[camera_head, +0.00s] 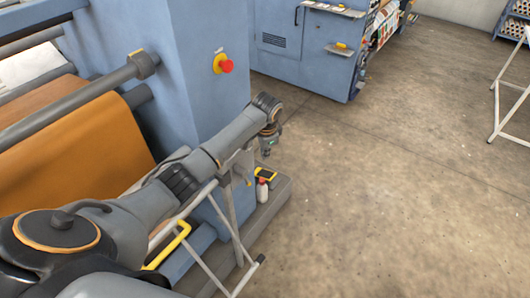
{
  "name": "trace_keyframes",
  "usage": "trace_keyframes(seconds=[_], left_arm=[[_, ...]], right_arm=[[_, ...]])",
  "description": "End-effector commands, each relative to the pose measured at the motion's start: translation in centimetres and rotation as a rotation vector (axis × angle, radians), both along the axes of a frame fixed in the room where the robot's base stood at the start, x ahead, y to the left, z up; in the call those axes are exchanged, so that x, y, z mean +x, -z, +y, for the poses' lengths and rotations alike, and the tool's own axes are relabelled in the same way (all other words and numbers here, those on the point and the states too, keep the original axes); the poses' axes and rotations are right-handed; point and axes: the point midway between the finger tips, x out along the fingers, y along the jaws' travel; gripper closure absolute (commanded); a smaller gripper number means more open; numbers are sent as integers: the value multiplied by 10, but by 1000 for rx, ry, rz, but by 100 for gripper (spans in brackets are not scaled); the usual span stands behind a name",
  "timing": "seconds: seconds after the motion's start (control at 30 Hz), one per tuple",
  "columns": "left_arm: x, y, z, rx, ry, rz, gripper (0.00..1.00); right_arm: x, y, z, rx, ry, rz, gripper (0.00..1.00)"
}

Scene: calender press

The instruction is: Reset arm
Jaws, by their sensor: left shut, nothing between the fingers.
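My left arm reaches in from the lower left, past the front of the blue press. My left gripper (266,152) hangs at its end, small and pointing down. It is shut and empty, above or in front of a grey ledge at the press's foot. How far it is from the ledge I cannot tell. My right gripper is not in view.
The blue press (185,75) with a red stop button (226,66) and orange sheet (80,140) fills the left. A white bottle (262,191) and yellow device (266,173) are near my gripper. A white frame (497,100) stands right. Open floor (400,180) lies between.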

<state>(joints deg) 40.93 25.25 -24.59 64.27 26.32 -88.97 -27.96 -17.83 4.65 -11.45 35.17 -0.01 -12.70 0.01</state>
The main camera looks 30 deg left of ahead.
Motion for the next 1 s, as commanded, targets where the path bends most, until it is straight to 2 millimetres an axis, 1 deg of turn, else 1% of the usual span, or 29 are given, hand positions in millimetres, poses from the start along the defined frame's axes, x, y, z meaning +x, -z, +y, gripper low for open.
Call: trace_keyframes(seconds=[0.1,0.23,0.57,0.67,0.77,0.83,0.87,0.9,0.97,1.0], left_arm=[[0,-3,0,0,0,0,100],[0,-3,0,0,-1,0,100],[0,-2,0,0,0,0,100],[-7,6,-9,-4,8,1,100],[-27,25,-33,-18,20,-1,100],[-51,42,-56,-36,27,-7,100],[-63,50,-66,-45,27,-11,100],[-80,58,-80,-61,25,-17,100],[-107,67,-98,-84,13,-29,100],[-125,71,-110,-101,1,-37,100]], right_arm=[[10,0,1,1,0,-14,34],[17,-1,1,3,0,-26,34],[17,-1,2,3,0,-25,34],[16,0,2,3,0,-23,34],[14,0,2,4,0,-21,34],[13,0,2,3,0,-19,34],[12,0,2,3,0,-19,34],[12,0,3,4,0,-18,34],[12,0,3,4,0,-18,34],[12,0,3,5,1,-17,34]])
